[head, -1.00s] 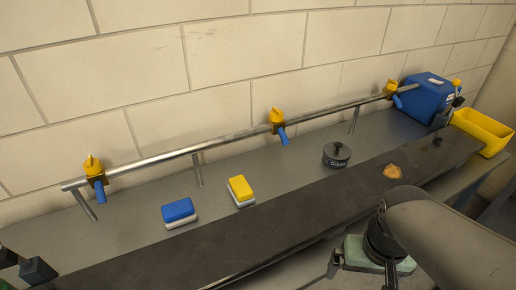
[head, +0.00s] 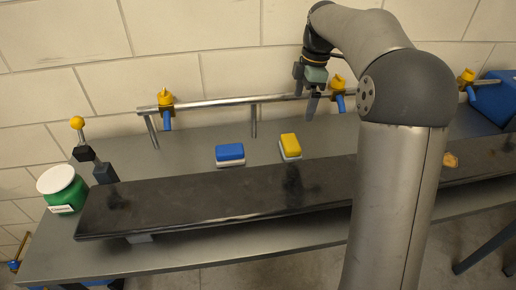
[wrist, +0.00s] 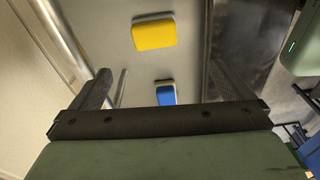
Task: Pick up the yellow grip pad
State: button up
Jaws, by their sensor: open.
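The yellow grip pad (head: 290,145), a yellow block on a white base, lies on the grey bench behind the dark board. It also shows in the wrist view (wrist: 154,34), ahead of and between my fingers. My gripper (head: 306,98) is above and slightly right of the pad, near the rail. In the wrist view my gripper (wrist: 160,88) is open, with nothing between its fingers. A blue pad (head: 230,152) on a white base lies left of the yellow one and also shows in the wrist view (wrist: 166,95).
A metal rail (head: 225,103) with yellow-and-blue valves (head: 166,108) runs along the wall behind the pads. The long dark board (head: 200,200) lies in front. A green jar (head: 62,188) stands at the left end. A blue box (head: 494,100) is at the right.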

aim_at(292, 141)
jog(key=shift+n, duration=0.4)
jog(key=f, duration=0.4)
jog(key=a+f, duration=0.1)
jog(key=f, duration=0.6)
jog(key=shift+w+a+f, duration=0.35)
jog(key=shift+w+a, duration=0.05)
jog(key=shift+a+f+p, duration=0.15)
jog(key=shift+f+p, duration=0.5)
jog(key=shift+f, duration=2.2)
jog(key=c, duration=1)
jog(key=shift+r, duration=0.1)
